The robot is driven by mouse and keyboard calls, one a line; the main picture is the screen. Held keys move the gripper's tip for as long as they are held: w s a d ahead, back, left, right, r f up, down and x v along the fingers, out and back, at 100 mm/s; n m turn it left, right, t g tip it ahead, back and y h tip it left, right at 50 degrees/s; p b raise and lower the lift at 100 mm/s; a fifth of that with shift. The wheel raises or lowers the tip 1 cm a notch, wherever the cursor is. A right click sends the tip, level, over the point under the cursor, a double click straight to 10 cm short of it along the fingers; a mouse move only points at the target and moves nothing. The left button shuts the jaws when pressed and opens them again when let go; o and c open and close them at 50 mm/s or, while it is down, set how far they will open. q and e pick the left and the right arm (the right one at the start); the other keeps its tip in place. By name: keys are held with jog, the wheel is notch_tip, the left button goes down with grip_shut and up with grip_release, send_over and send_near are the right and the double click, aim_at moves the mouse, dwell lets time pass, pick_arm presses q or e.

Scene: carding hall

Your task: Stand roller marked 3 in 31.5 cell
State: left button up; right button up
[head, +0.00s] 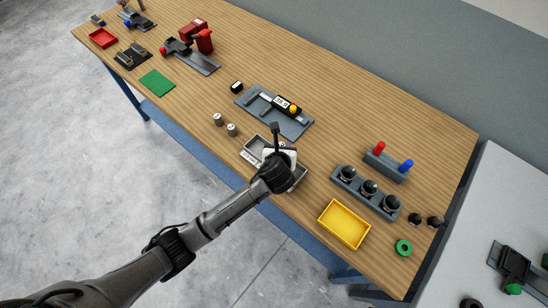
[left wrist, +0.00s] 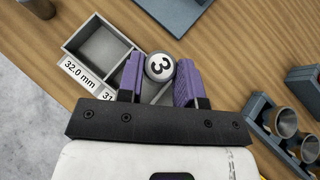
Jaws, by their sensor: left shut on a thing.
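The roller marked 3 (left wrist: 160,67) is a pale cylinder with a dark 3 on its top face, which faces the wrist camera. My left gripper (left wrist: 160,80) is shut on it, one purple finger at each side; in the head view the gripper (head: 279,152) is over the grey divided tray (head: 252,153). The tray (left wrist: 72,46) shows an empty cell labelled 32.0 mm in the left wrist view. The adjoining label begins with 31; the rest is hidden by the gripper. I cannot tell whether the roller's foot is above or inside that cell.
Wood between the rollers and green mat (head: 157,83) is clear.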

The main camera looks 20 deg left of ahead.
pick_arm(q)
jog(key=shift+s+a+f, duration=0.7)
jog(key=shift+a, duration=0.15)
jog(key=shift+f+b, duration=0.55)
jog(key=shift+f, duration=1.45)
jog(key=o, duration=0.7)
jog(key=shift+f, duration=0.1)
jog(key=shift+o, duration=0.2)
